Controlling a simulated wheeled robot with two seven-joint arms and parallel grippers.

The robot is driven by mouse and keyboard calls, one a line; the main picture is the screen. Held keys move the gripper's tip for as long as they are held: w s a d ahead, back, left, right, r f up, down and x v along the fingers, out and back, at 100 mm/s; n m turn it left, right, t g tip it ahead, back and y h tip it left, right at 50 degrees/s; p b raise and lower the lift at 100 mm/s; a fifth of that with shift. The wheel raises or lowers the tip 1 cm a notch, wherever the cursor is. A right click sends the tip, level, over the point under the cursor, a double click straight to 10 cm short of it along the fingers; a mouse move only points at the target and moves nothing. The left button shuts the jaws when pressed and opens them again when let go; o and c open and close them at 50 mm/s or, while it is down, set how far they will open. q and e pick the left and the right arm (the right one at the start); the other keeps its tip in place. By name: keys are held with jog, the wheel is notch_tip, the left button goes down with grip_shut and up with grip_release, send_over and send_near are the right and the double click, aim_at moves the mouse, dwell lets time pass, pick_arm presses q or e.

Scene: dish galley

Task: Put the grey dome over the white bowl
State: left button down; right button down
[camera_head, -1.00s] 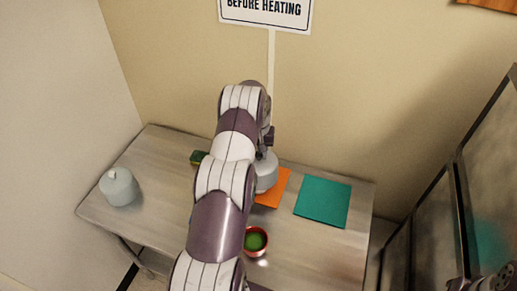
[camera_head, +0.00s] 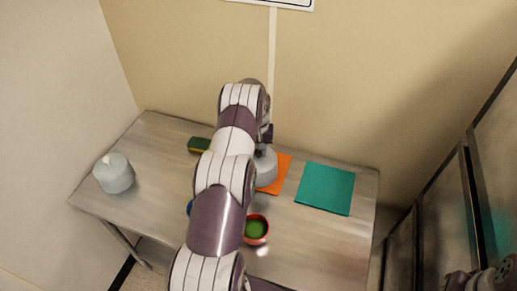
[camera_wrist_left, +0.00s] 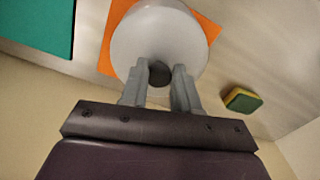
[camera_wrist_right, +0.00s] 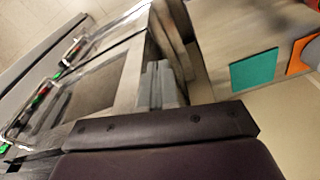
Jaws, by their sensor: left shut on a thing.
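A grey dome (camera_head: 266,168) with a dark knob stands over the orange mat (camera_head: 283,176), partly behind my left arm. In the left wrist view its round top (camera_wrist_left: 158,35) fills the middle. My left gripper (camera_wrist_left: 159,76) is shut on the dark knob. A second grey dome (camera_head: 114,175) with a pale knob stands at the table's left end. No white bowl shows; the held dome and my arm hide what is under and behind them. I cannot tell whether the held dome touches the mat. My right gripper (camera_wrist_right: 162,84) is shut and empty, away from the table.
A red bowl (camera_head: 265,238) with green inside stands right of my left arm. A blue thing (camera_head: 189,208) is mostly hidden by the arm. A green-yellow sponge (camera_head: 199,145) lies at the back. A teal mat (camera_head: 325,188) lies right. Cabinets (camera_head: 455,205) flank the right side.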

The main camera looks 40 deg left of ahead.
pick_arm(q)
jog(key=shift+f, duration=0.1)
jog(key=shift+d+f+b, duration=0.1)
jog(key=shift+b, duration=0.2)
jog(key=shift+f, duration=0.2)
jog(key=shift+f+b, duration=0.1)
jog(key=shift+b, duration=0.25)
jog(key=c, duration=0.8)
grip_release()
jog(key=shift+o, duration=0.2)
